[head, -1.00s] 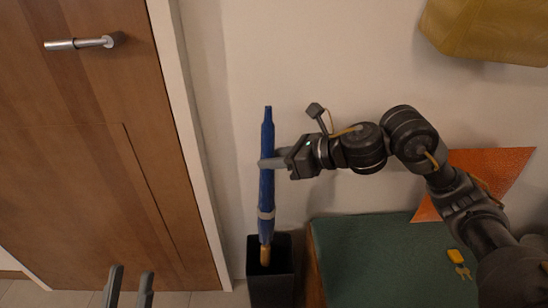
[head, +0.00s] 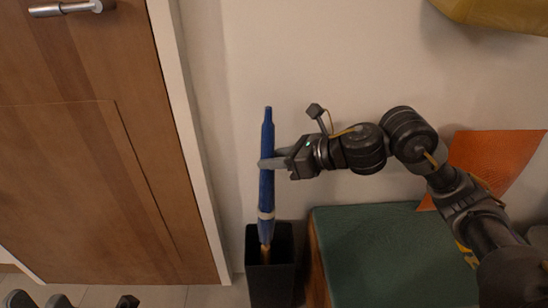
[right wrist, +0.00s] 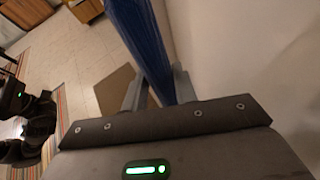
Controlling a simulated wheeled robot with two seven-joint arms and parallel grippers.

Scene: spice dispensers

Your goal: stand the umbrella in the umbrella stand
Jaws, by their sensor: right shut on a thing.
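The closed blue umbrella (head: 266,195) is upright, slightly tilted, with a light band and a wooden end pointing down. My right gripper (head: 272,163) is shut on its upper part. In the right wrist view the blue cloth (right wrist: 143,38) lies between the fingers (right wrist: 157,92). The black umbrella stand (head: 270,285) is on the floor below. The umbrella's lower end shows at the stand's mouth; I cannot tell how deep it is. My left gripper (head: 92,301) is low at the bottom left edge, partly cut off, its fingers apart and empty.
A wooden door (head: 90,150) with a metal handle is on the left. A bench with a green cushion (head: 385,255) stands close to the right of the stand. An orange sheet (head: 495,165) and a yellow object (head: 500,18) are further right, by the wall.

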